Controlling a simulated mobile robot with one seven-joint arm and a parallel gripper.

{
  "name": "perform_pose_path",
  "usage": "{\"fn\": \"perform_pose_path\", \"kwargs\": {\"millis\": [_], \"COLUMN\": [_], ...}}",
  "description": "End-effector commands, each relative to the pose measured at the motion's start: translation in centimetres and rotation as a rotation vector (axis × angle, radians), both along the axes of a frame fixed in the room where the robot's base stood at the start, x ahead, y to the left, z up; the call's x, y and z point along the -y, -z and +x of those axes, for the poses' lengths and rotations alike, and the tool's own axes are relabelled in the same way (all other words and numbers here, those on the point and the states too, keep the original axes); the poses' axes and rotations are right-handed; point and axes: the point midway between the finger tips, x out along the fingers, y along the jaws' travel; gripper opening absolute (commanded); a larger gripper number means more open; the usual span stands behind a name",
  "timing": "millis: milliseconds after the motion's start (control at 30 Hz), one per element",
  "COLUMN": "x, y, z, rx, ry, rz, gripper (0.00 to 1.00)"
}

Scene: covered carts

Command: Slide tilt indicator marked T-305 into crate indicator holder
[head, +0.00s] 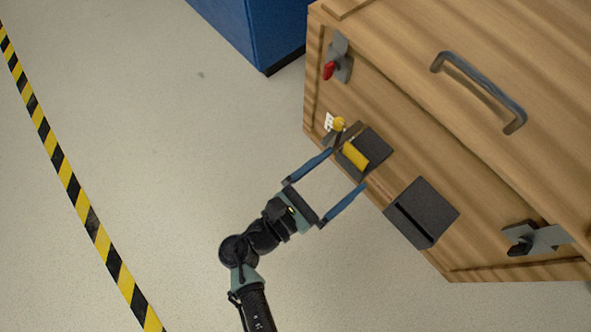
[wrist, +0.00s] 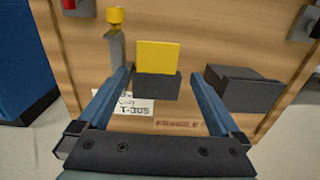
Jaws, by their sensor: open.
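A flat yellow piece (head: 355,155), likely the tilt indicator, stands upright in a dark block on the wooden crate's side; the wrist view shows it (wrist: 157,55) rising out of that block (wrist: 157,88).
A yellow knob (wrist: 115,18) on a grey post stands left of the yellow piece. The crate (head: 520,100) has a grey handle (head: 480,90) and latches (head: 338,62) at its corners. A blue cabinet (head: 255,30) stands behind. The floor to the left is clear.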

Motion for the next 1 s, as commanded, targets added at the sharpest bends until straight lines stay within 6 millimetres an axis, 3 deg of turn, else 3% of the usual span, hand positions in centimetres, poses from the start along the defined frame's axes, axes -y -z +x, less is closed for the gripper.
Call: {"fn": "perform_pose_path", "kwargs": {"millis": [33, 400, 600, 1000], "x": [-1.6, -7.5, -8.8, -8.8], "y": [-0.1, -0.3, -0.2, -0.1], "z": [-1.0, -5.3, -6.3, -6.3], "rx": [-0.018, -0.006, -0.002, -0.001], "ry": [-0.021, -0.022, -0.019, -0.018], "rz": [-0.001, -0.004, -0.005, -0.005], "gripper": [1.00, 1.00, 1.00, 1.00]}}
